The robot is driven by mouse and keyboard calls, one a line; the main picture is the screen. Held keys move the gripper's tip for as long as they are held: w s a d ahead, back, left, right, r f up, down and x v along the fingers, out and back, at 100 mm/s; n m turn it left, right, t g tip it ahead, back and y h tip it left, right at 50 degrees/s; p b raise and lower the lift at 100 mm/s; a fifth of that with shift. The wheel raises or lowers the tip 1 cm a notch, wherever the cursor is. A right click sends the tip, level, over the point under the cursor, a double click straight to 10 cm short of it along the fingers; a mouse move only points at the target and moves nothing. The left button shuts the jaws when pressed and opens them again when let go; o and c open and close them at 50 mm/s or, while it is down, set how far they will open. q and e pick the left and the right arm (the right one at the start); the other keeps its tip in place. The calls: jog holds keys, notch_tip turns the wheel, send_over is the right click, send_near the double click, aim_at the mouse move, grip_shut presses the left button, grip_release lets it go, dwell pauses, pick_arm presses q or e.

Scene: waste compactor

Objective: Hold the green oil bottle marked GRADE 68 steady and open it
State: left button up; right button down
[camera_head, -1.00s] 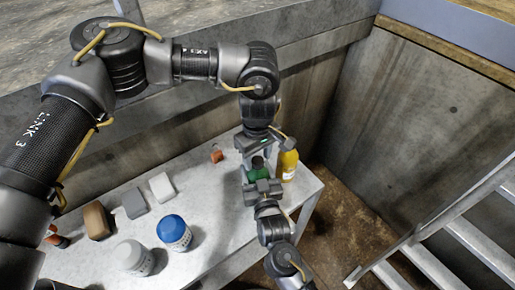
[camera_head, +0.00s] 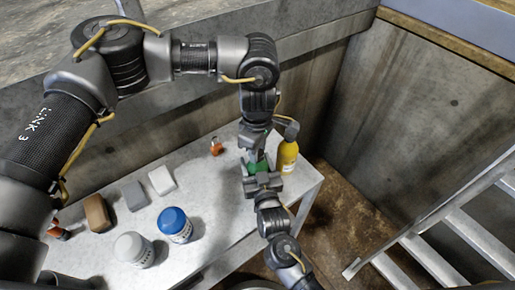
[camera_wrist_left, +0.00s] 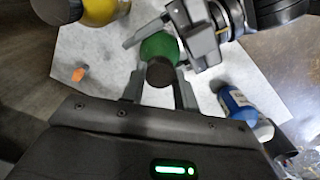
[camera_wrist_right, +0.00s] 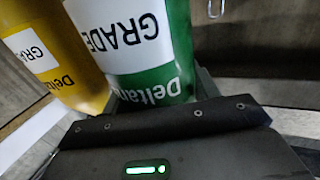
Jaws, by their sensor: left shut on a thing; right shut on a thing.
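The green oil bottle (camera_head: 261,165) stands on the grey table. In the right wrist view the bottle (camera_wrist_right: 150,82) shows a white label reading GRADE; its number is cut off. My right gripper (camera_head: 262,183) is shut on the bottle's body from the near side. My left gripper (camera_head: 254,157) comes from above and is shut on the bottle's dark cap (camera_wrist_left: 160,73). In the left wrist view the cap sits between its two fingers, above the green shoulder. The left gripper hides the cap in the head view.
A yellow bottle (camera_head: 288,157) stands close to the right of the green one. An orange object (camera_head: 216,146) lies to its left. A metal ladder (camera_head: 440,235) is at right.

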pick_arm(q)
jog(key=n, duration=1.9)
jog(key=shift+n, duration=0.3)
jog(key=n, duration=1.4)
jog(key=shift+r, duration=0.1)
jog(key=n, duration=1.5)
jog(key=shift+r, duration=0.2)
